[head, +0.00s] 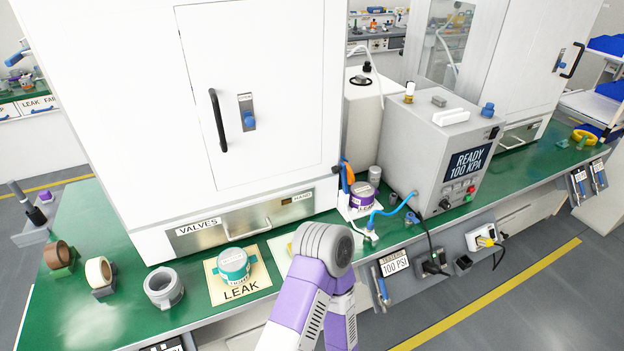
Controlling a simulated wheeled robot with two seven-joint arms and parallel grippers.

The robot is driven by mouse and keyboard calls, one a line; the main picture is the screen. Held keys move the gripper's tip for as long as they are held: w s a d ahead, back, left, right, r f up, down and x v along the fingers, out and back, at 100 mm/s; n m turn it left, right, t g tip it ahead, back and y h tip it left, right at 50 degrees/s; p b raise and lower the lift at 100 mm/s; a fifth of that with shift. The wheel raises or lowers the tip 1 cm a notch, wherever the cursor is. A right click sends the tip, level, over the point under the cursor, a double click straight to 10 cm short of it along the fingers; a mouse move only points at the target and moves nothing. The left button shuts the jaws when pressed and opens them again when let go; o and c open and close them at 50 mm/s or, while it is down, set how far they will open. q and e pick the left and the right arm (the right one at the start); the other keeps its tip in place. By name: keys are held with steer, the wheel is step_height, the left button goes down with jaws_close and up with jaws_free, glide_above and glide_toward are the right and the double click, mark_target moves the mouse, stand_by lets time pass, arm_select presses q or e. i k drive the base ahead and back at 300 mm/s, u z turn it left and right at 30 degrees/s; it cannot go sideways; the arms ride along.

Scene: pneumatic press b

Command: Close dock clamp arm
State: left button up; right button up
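No part is clearly marked as the dock clamp arm. An upright orange and blue lever (346,177) stands beside a purple-banded canister (362,195) labelled LEAK on the green bench, and I cannot tell whether it is the clamp arm. At the left end of the bench, a grey fixture (32,232) carries a slanted black-tipped rod (17,192); its role is also unclear. A purple and white arm of mine rises from the bottom middle to a grey joint and hides part of the bench front. Neither gripper shows.
A white cabinet (290,95) with a black handle fills the back. A grey control box (438,140) reads READY 100 KPA, with a blue hose (392,210) near it. A teal canister (233,265), a grey ring (163,287) and tape rolls (98,271) sit front left.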

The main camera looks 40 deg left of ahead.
mark_target(347, 174)
steer(key=u, duration=1.15)
steer(key=i, duration=0.7)
steer(key=z, duration=0.5)
